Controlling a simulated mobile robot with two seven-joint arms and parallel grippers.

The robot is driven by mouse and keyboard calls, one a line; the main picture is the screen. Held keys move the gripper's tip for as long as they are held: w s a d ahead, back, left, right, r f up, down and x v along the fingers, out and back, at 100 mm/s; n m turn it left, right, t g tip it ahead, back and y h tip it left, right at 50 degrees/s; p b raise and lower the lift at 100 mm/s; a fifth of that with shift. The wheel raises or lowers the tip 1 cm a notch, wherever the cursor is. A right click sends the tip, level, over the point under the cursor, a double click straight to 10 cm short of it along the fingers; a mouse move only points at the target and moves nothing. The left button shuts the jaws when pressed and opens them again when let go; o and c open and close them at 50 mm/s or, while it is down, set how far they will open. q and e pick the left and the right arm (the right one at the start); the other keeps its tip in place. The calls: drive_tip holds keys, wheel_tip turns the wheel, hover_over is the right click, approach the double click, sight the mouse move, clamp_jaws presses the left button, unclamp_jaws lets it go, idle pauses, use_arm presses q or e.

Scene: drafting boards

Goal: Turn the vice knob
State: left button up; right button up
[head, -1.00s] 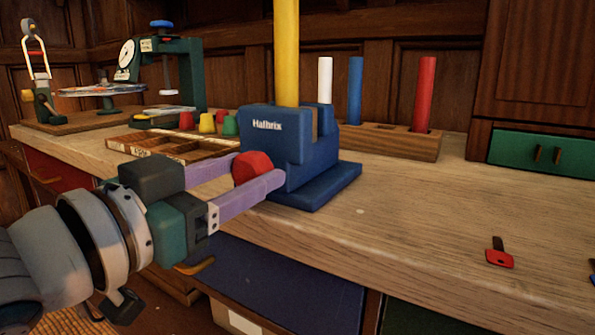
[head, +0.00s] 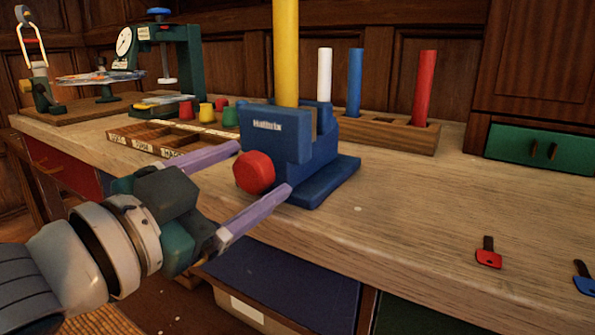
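The blue vice (head: 290,150) stands near the front edge of the wooden bench, with a yellow rod (head: 286,50) upright in its jaws. Its red knob (head: 254,172) faces my side and shows fully. My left gripper (head: 264,168) comes in from the lower left with its two purple fingers spread wide. One finger lies up and left of the knob, the other down and right of it, with clear gaps on both sides. The gripper is open and holds nothing. My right gripper is not in view.
A wooden rack (head: 388,132) with white, blue and red rods stands behind the vice. A sectioned wooden tray (head: 170,137) and small coloured cups (head: 206,113) are to the left. A red key (head: 488,253) and a blue key (head: 584,278) lie on the right. The bench between is clear.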

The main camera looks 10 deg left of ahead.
use_arm(q)
drive_tip(key=v, duration=1)
drive_tip(key=shift+p, duration=0.45)
